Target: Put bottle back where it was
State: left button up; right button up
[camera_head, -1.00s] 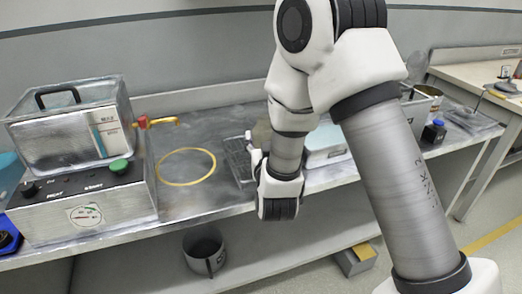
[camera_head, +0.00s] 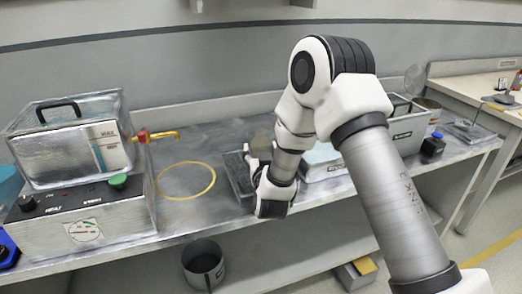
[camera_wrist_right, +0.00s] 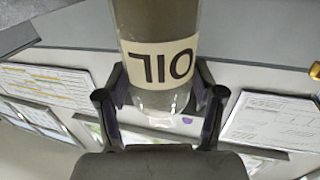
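The bottle (camera_wrist_right: 158,25) fills the top middle of the right wrist view, with an upside-down OIL label and a clear end between the fingers. My right gripper (camera_wrist_right: 160,92) has a finger on each side of it and appears shut on it. In the head view, the right gripper (camera_head: 258,170) is over the dark gridded tray (camera_head: 238,178). A greyish-brown shape, likely the bottle (camera_head: 262,144), shows just behind it, partly hidden by the wrist. Whether its base touches anything is hidden. My left gripper is not in view.
A yellow ring (camera_head: 187,196) marks a bare patch of bench (camera_head: 215,140) left of the tray. A metal bath (camera_head: 85,220) with a red-and-yellow tap stands further left. A pale box (camera_head: 322,170) and a grey bin (camera_head: 408,128) are to the right. A dark bucket (camera_head: 203,265) is below.

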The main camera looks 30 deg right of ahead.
jog(key=shift+r, duration=0.15)
jog(key=shift+s+a, duration=0.1)
jog(key=v, duration=1.2)
jog(key=s+a+f+n+g+y, duration=0.1)
jog(key=s+f+g+y, duration=0.15)
jog(key=f, duration=0.65)
jog(key=s+a+f+n+g+y, duration=0.1)
jog(key=s+a+f+g+y, duration=0.15)
jog(key=f, duration=0.65)
jog(key=s+a+f+n+g+y, duration=0.1)
jog(key=s+a+f+g, duration=0.1)
jog(key=s+f+g, duration=0.3)
jog(key=s+a+f+n+g+y, duration=0.2)
jog(key=s+f+g, duration=0.4)
jog(key=s+f, duration=0.6)
jog(key=s+a, duration=0.1)
jog(key=s, duration=0.3)
jog(key=shift+s+f+b, duration=0.25)
jog(key=shift+s+b, duration=0.05)
jog(key=shift+s, duration=0.05)
